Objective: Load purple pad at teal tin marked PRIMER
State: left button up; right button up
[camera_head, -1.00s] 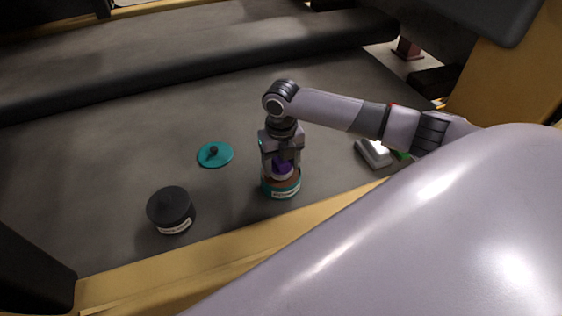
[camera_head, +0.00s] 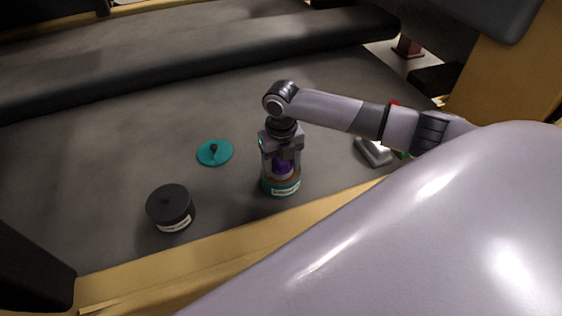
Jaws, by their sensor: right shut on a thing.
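The teal tin (camera_head: 283,190) with a white label stands near the front edge of the grey surface, and its label is too small to read. My right gripper (camera_head: 281,172) points down over the tin's open top, shut on the purple pad (camera_head: 282,165). The pad's lower part is at or inside the tin's mouth; whether it touches the contents cannot be told. A teal lid (camera_head: 214,152) with a dark knob lies flat on the surface to the left of the tin. My left gripper is not in view.
A dark tin (camera_head: 171,207) with its lid on and a white label stands to the left, near the yellow front edge (camera_head: 200,259). A grey block-like thing (camera_head: 374,152) lies to the right, partly behind my right arm. The surface behind the lid is clear.

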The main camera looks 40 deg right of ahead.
jog(key=shift+s+f+p, duration=0.1)
jog(key=shift+p, duration=0.25)
dwell(1.2)
notch_tip(320, 180, up, 4)
jog(key=p, duration=0.4)
jog(key=shift+r+p, duration=0.8)
jog(key=shift+p, duration=0.2)
jog(key=shift+r+p, duration=0.85)
jog(key=shift+p, duration=0.05)
jog(key=shift+f, duration=0.1)
